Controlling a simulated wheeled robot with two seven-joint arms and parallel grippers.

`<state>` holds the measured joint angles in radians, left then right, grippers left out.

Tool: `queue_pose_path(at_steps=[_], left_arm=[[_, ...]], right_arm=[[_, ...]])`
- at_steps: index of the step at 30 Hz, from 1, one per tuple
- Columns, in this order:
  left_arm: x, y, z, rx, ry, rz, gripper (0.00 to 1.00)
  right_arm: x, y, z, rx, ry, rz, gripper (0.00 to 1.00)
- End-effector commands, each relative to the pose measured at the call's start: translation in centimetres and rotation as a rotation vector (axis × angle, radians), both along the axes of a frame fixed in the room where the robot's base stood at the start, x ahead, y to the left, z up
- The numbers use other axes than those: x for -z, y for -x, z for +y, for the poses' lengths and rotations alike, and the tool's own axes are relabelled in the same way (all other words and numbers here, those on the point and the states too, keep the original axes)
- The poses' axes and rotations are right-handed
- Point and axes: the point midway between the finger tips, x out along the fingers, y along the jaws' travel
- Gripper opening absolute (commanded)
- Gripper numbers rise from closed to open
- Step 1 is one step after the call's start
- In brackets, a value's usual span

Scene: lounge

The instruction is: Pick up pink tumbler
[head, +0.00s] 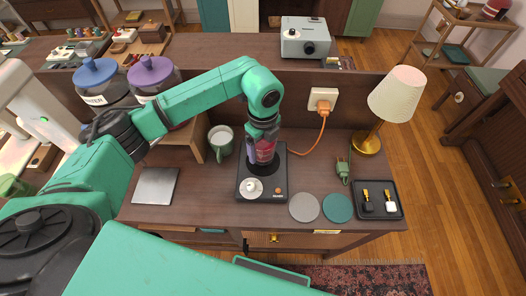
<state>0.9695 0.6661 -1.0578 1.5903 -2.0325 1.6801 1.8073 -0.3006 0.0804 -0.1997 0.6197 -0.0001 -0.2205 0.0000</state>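The pink tumbler (265,154) is a small reddish-pink cup over the black square warmer plate (276,188). My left gripper (261,150) points down at the tumbler from above, with a finger along its left side. The fingers and the wrist hide part of the tumbler, so I cannot tell whether they press on it. I also cannot tell whether the tumbler rests on the plate or hangs just above it. My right gripper is not in view.
A green mug (221,143) stands close left of the warmer. Two round coasters, grey (304,207) and teal (338,208), lie to its right. A lamp (393,98), a black tray (379,200) and an orange cord (318,135) are further right. A grey square pad (155,186) lies left.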

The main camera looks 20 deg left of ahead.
Motion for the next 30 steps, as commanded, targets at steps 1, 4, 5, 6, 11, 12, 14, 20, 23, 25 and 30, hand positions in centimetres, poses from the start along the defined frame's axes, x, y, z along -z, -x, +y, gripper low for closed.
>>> queue_pose_path(at_steps=[1,4,5,6,11,12,14,20,23,25,30], left_arm=[[-0.6,-0.1,0.0,0.002,0.002,-0.005,0.0],[-2.0,-0.2,0.0,0.0,0.002,-0.006,0.0],[-2.4,-0.1,0.0,0.0,0.002,-0.005,0.0],[-3.1,-0.1,0.0,0.001,0.002,-0.005,0.0],[-5.7,-0.1,0.0,0.001,0.001,-0.005,0.0],[-6.4,-0.1,0.0,0.001,0.002,-0.005,0.0],[-7.4,-0.1,0.0,0.001,0.002,-0.005,0.0],[-10.7,-0.1,-0.1,0.0,0.001,-0.004,0.0],[-12.4,-0.1,0.0,0.0,0.001,-0.004,0.0],[-13.5,-0.1,0.0,0.001,0.0,-0.004,0.0],[-15.5,-0.1,0.0,0.0,0.0,-0.004,0.0]], right_arm=[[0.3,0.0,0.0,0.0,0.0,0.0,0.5],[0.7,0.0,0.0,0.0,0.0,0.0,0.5],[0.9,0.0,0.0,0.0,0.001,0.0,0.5],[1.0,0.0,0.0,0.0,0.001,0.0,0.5],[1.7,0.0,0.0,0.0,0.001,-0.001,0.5],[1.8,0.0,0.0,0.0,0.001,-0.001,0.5],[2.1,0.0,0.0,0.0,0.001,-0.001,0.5],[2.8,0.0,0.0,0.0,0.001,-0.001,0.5],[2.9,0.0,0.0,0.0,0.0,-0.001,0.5],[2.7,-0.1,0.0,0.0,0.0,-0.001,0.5],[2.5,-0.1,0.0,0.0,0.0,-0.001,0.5]])
